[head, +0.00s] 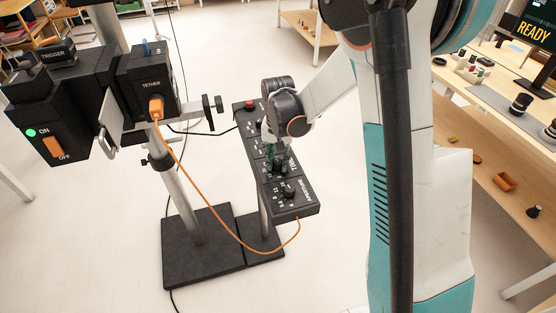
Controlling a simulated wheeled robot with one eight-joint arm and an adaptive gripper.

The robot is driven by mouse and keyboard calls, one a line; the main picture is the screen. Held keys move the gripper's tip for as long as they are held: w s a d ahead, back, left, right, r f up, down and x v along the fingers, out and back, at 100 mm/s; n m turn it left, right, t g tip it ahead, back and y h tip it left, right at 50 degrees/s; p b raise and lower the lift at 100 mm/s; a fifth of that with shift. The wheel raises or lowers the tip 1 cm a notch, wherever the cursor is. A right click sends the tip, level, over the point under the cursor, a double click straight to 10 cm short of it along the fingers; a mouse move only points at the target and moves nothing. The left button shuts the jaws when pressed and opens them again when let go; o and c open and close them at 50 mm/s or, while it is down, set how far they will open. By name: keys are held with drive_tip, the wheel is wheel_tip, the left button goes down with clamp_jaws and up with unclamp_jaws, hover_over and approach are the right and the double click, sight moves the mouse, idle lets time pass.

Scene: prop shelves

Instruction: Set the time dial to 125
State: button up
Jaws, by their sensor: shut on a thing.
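The black control box (303,211) stands on a post in the middle of the head view, with its white markings turned sideways. The time dial (279,173) sits midway along its top face and is mostly hidden by my gripper. My gripper (277,165) reaches down from above and is shut on the time dial. The number at the dial's pointer is too small and too covered to read. The aperture dial (290,193) is at the box's near end, clear of my gripper. A red button (249,104) is at the far end.
A black camera rig (108,100) on a stand is left of the box. An orange tether cable (190,185) runs from it to the box's near end. Black base plates (205,255) lie on the floor. A wooden bench (500,165) with small objects and a READY screen (532,30) is at right.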

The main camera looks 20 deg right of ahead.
sight(278, 161)
drive_tip(key=shift+m, duration=0.6)
drive_tip(key=o, duration=1.1)
drive_tip(key=shift+c, duration=0.2)
drive_tip(key=shift+r, duration=0.1)
wheel_tip(278, 161, up, 12)
